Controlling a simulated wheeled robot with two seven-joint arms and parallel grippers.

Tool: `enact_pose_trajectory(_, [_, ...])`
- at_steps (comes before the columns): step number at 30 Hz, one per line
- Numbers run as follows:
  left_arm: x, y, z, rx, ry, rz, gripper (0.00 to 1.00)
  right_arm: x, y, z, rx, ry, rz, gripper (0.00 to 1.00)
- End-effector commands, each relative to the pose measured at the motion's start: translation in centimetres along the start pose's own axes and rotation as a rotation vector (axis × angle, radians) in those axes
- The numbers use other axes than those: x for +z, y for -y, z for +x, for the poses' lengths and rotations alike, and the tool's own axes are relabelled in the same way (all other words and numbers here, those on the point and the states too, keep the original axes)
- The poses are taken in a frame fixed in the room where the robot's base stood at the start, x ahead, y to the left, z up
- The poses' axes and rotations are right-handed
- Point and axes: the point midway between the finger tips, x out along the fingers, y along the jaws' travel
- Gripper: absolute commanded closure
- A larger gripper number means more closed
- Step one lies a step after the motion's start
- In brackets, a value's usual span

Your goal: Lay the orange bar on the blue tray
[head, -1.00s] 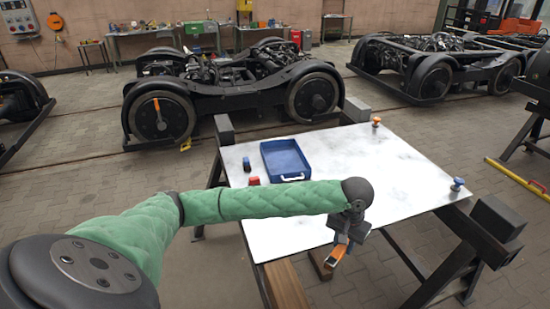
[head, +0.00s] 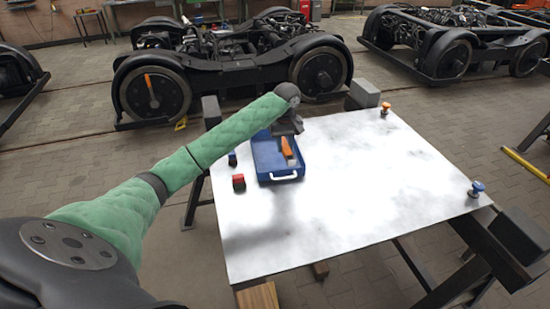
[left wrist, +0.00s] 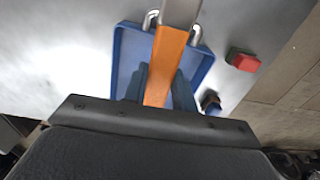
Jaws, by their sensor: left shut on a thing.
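The blue tray (head: 262,160) lies on the white table top, with its pale handle toward me; it also shows in the left wrist view (left wrist: 124,60). My left gripper (head: 288,138) is over the tray and shut on the orange bar (head: 287,147). In the left wrist view the orange bar (left wrist: 167,62) runs out from between the fingers (left wrist: 158,85), across the tray's handle side, with a grey far end. I cannot tell whether the bar touches the tray floor. My right gripper is not in view.
A red block (head: 238,181) and a dark blue block (head: 232,159) stand just left of the tray. An orange knob-like piece (head: 385,107) and a blue one (head: 476,187) stand at the table's right side. The white table's (head: 370,185) middle and front are clear.

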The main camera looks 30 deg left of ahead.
Motion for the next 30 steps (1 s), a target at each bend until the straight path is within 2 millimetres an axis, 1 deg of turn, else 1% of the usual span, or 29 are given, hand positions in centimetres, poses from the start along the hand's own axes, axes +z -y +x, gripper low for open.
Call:
enact_pose_trajectory(2, [-0.9,0.4,0.2,-0.001,0.004,-0.023,0.99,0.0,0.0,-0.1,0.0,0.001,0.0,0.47])
enact_pose_trajectory(4, [-1.6,0.6,0.4,0.0,0.005,-0.032,0.99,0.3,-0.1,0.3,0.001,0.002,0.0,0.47])
enact_pose_trajectory(7, [-3.1,1.1,1.2,-0.002,0.006,-0.033,0.99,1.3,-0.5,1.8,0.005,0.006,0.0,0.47])
enact_pose_trajectory(18, [-9.6,2.8,5.2,-0.001,0.006,-0.032,0.99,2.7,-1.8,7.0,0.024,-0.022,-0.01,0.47])
enact_pose_trajectory(21, [-10.9,3.1,6.1,0.0,0.005,-0.03,0.99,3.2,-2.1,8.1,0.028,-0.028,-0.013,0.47])
enact_pose_trajectory(25, [-11.9,3.4,6.9,0.0,0.005,-0.029,0.99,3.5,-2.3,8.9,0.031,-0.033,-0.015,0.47])
enact_pose_trajectory(30, [-12.0,3.5,7.7,-0.001,0.006,-0.028,0.99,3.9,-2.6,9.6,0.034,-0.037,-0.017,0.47])
